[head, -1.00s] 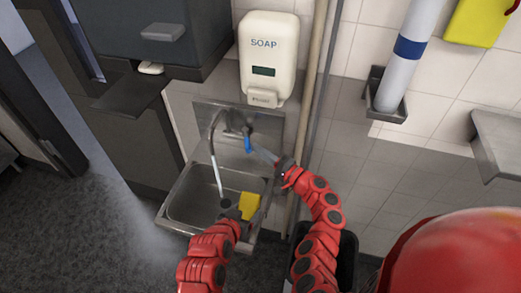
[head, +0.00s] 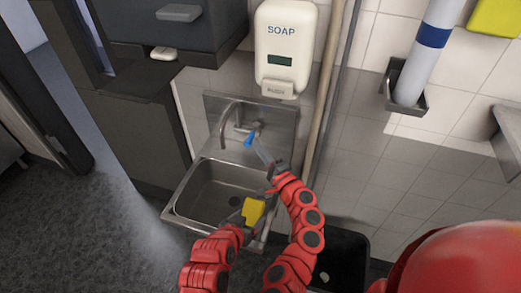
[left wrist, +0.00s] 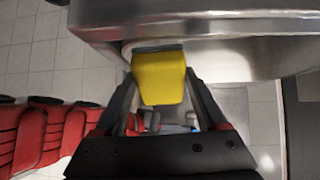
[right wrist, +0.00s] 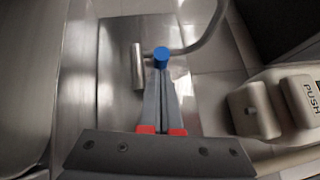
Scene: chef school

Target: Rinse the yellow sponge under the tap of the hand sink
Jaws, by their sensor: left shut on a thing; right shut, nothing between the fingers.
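The hand sink (head: 176,203) is a steel basin on the tiled wall. Its curved tap (head: 225,116) shows no water stream. The blue tap lever end (head: 249,140) also shows in the right wrist view (right wrist: 161,54). My left gripper (head: 244,217) is shut on the yellow sponge (head: 254,210), near the basin's front right rim. The sponge, with a dark edge, also shows between the fingers in the left wrist view (left wrist: 159,78). My right gripper (head: 268,160) is shut and empty, its fingertips close to the blue lever end; whether they touch it I cannot tell.
A white soap dispenser (head: 285,35) hangs above the sink. A pipe (head: 322,105) runs down the wall right of it. A dark bin (head: 343,258) stands at lower right. A dark cabinet (head: 135,135) stands to the left. Open floor (head: 90,225) lies in front of it.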

